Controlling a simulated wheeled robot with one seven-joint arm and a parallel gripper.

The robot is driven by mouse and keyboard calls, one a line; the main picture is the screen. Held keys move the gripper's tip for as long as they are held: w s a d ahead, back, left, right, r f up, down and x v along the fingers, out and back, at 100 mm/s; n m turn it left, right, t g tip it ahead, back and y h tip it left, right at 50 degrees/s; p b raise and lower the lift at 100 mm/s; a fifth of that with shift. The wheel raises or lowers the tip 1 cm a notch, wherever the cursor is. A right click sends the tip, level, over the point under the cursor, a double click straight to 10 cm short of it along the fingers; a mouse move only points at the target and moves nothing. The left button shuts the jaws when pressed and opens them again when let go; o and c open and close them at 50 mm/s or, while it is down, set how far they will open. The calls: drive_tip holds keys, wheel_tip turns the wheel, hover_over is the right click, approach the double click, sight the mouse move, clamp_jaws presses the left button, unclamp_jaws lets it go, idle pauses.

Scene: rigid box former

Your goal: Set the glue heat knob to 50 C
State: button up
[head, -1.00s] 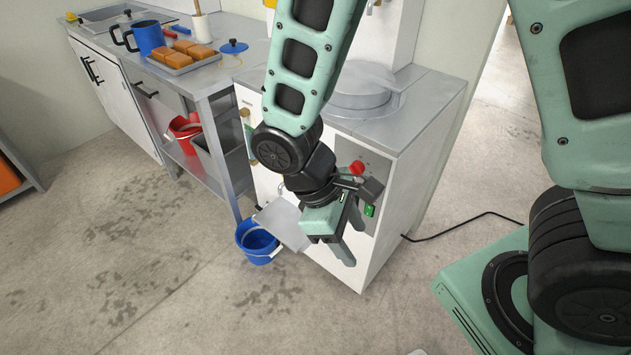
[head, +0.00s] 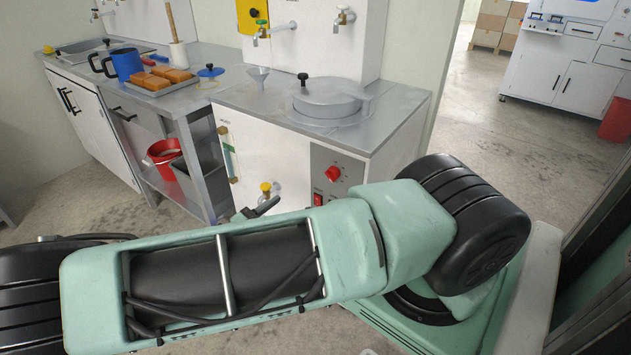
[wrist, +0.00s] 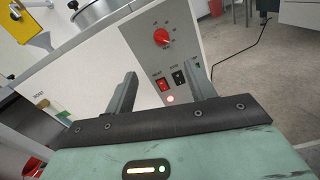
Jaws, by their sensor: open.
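A red round knob (head: 333,173) with a dial around it sits on the grey control panel (head: 350,162) on the front of the white cabinet. In the wrist view the knob (wrist: 161,38) is beyond my gripper (wrist: 163,83). The dial's marks are too small to read, so I cannot tell its setting. My gripper is open, with nothing between its fingers, and is apart from the knob.
Below the knob are a red switch (wrist: 161,85), a black switch (wrist: 179,77) and a small lit lamp (wrist: 170,99). A yellow-handled tap (head: 266,188) is left of the panel. A round metal lid (head: 327,97) tops the cabinet. Open floor lies right of the cabinet.

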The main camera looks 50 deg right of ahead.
sight(328, 177)
drive_tip(key=d+p, duration=0.1)
drive_tip(key=d, duration=1.6)
drive_tip(key=shift+p, duration=0.35)
drive_tip(key=c, duration=1)
